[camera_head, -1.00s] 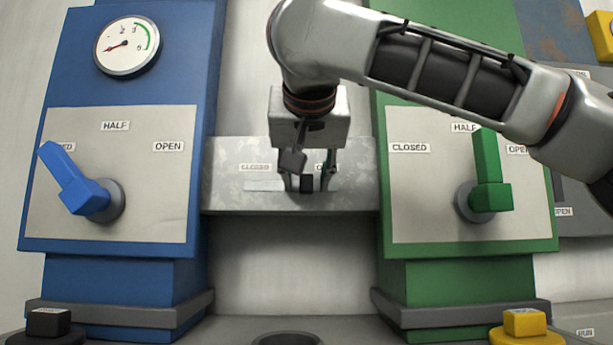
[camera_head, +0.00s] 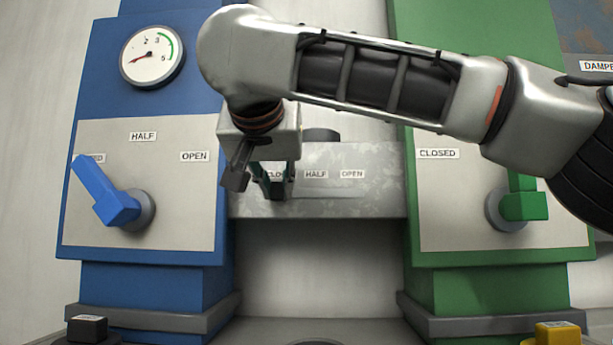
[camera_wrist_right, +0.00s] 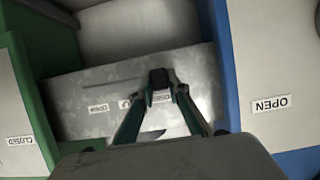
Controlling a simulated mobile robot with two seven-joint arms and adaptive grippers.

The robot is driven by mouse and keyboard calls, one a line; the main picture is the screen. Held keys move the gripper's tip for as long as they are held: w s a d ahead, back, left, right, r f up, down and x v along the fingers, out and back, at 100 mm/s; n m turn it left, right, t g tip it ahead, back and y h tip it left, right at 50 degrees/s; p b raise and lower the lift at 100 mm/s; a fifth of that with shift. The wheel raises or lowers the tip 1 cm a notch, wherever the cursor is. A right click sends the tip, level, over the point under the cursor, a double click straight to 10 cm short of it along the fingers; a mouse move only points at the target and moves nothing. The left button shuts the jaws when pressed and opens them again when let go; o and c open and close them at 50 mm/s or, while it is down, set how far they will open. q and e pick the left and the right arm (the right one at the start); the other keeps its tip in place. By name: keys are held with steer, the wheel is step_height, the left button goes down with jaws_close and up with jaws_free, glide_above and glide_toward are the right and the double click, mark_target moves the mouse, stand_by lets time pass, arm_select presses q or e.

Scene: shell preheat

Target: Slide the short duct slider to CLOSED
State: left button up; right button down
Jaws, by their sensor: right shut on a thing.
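The short duct slider plate (camera_head: 370,200) is a grey metal panel between the blue and green units, with CLOSED, HALF and OPEN labels. Its small dark knob (camera_head: 277,191) is at the left end of the slot, below the CLOSED label, which is partly hidden by my fingers. My right gripper (camera_head: 270,187) comes down from above and is shut on the knob. In the right wrist view the dark knob (camera_wrist_right: 160,79) sits between the two fingertips. My left gripper is out of view.
The blue unit (camera_head: 72,215) with a gauge (camera_head: 152,56) and blue lever (camera_head: 105,195) stands at left, close to my right gripper. The green unit (camera_head: 450,220) with a green lever (camera_head: 523,205) stands at right, partly behind my arm.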

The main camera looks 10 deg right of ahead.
steer(key=shift+a, duration=0.15)
steer(key=c, duration=2)
jaws_free()
steer(key=shift+c, duration=0.2)
steer(key=shift+o, duration=0.6)
steer(key=shift+a, duration=0.2)
steer(key=shift+d, duration=0.15)
steer(key=shift+s+r, duration=0.1)
steer(key=v, duration=1.1)
steer(key=shift+s+a, duration=0.25)
steer(key=shift+s, duration=0.1)
